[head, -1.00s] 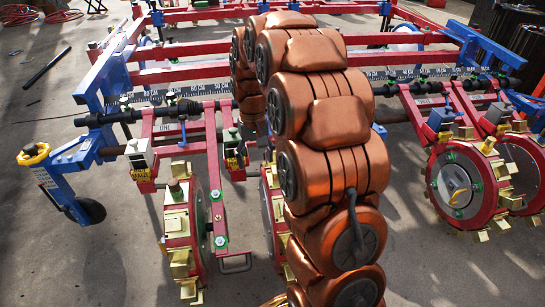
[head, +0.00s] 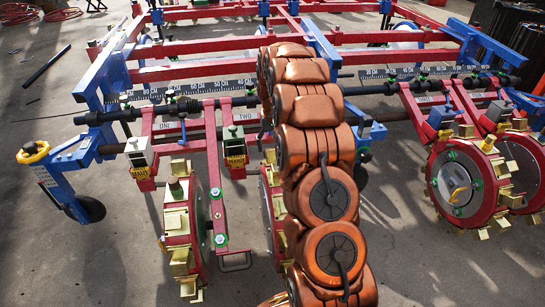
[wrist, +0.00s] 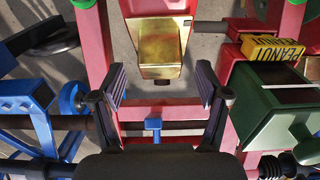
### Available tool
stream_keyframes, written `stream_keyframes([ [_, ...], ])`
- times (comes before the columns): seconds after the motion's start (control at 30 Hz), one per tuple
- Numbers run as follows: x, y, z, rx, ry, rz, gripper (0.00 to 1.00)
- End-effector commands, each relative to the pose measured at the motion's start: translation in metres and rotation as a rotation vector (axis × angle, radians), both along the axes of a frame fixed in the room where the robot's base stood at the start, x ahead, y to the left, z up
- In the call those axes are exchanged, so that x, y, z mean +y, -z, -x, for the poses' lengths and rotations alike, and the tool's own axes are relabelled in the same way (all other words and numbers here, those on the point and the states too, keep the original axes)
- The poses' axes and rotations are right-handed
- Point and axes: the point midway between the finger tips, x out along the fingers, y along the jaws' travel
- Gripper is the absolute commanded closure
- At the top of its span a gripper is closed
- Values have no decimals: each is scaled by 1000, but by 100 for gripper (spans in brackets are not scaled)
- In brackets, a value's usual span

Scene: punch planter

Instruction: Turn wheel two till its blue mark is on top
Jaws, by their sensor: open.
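Wheel two (head: 270,215) is a red-rimmed wheel with brass punches, under the label "TWO" in the head view. My copper arm hides much of it, and no blue mark shows on the part in sight. In the wrist view, my gripper (wrist: 161,80) is open and empty. Its two dark fingers stand apart, with a brass block (wrist: 156,45) ahead between them; I cannot tell for sure whether that block belongs to wheel two. A small blue piece (wrist: 153,125) sits nearer, between the finger bases. The head view does not show the fingers.
A yellow "PEANUT" tag (wrist: 272,48) and a green box (wrist: 284,105) lie to the right in the wrist view, with a blue part (wrist: 25,100) at left. Wheel one (head: 184,225) stands left of wheel two. More punch wheels (head: 470,185) stand at right. Red frame bars (head: 190,75) cross behind.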

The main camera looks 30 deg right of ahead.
Motion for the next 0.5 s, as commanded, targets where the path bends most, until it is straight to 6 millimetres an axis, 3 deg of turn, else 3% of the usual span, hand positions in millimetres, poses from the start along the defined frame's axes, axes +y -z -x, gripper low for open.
stream_keyframes([
  [0.23, 0, 40, 0, 1, 0, 0, 25],
  [0.5, 0, 52, 0, -1, 0, 0, 25],
])
